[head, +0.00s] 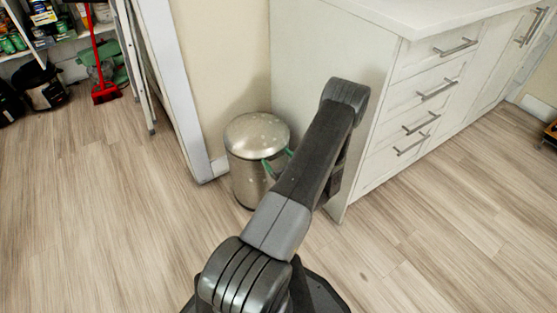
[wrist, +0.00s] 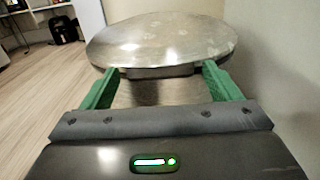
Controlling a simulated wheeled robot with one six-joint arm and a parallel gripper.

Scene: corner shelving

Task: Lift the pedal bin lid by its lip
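The pedal bin (head: 249,178) is a metal cylinder standing on the floor beside the white cabinet. Its round, speckled silver lid (head: 257,135) looks closed in the head view. In the wrist view the lid (wrist: 165,42) fills the upper middle, with a darker lip (wrist: 158,71) at its near edge. My gripper (head: 277,164) is at the bin's front right, just below the lid's rim. In the wrist view my gripper's green fingers (wrist: 158,84) are spread apart, one on each side of the lip, with nothing between them. I cannot tell whether they touch the bin.
The white cabinet (head: 365,170) with drawers stands close on the bin's right. A wall and door frame (head: 180,100) are behind it. Shelves and a red broom (head: 104,88) are at the far left. The wooden floor (head: 100,220) is clear at left.

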